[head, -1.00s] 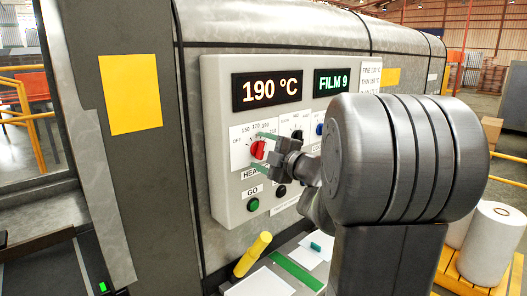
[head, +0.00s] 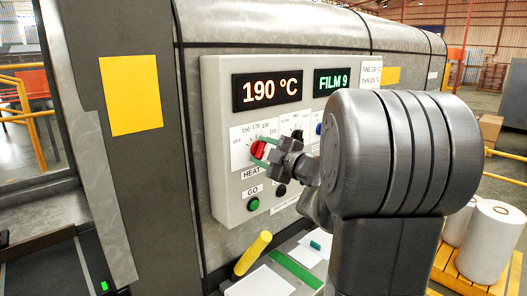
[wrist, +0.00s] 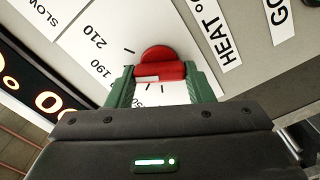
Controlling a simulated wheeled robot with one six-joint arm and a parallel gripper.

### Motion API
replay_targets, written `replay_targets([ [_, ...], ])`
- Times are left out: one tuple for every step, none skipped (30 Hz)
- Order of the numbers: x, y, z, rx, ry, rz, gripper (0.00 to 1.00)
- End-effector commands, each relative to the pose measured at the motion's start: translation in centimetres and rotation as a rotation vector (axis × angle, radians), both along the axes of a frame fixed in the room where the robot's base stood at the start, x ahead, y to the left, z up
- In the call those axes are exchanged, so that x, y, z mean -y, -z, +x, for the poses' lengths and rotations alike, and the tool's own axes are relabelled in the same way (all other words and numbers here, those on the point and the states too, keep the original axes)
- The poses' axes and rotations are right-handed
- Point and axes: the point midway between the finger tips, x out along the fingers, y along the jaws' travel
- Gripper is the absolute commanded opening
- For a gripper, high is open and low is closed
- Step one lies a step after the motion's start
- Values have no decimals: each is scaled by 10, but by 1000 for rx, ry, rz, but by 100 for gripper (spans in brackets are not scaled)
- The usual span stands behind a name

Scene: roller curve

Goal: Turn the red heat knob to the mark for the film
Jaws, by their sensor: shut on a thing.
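The red heat knob (head: 258,150) sits on a white dial on the grey control panel (head: 225,207), above the HEAT label (head: 252,173). In the wrist view the knob (wrist: 160,66) has a white line on its grip bar. My gripper (head: 264,151) has green fingers, one on each side of the bar, shut on it in the wrist view (wrist: 162,76). The temperature display (head: 267,89) reads 190 °C. A white film chart (head: 371,72) at the upper right is partly hidden by my arm.
A green GO button (head: 253,204) and a black button (head: 281,190) lie below the knob. Another dial (head: 297,132) is close on its right, partly covered by my gripper. A yellow handle (head: 252,254) stands below the panel, beside papers.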

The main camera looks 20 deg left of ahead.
Motion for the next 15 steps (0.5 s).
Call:
replay_targets([
  [0, 0, 0, 0, 0, 0, 24],
  [0, 0, 0, 0, 0, 0, 24],
  [0, 0, 0, 1, 0, 0, 24],
  [0, 0, 0, 1, 0, 0, 53],
  [0, 0, 0, 1, 0, 0, 59],
  [0, 0, 0, 1, 0, 0, 67],
  [0, 0, 0, 1, 0, 0, 69],
  [0, 0, 0, 1, 0, 0, 69],
  [0, 0, 0, 1, 0, 0, 69],
  [0, 0, 0, 1, 0, 0, 69],
  [0, 0, 0, 2, 0, -1, 69],
  [0, 0, 0, 2, 0, -1, 69],
  [0, 0, 0, 2, 0, -1, 69],
  [0, 0, 0, 2, 0, -1, 69],
  [1, 0, 0, 2, 0, -1, 69],
])
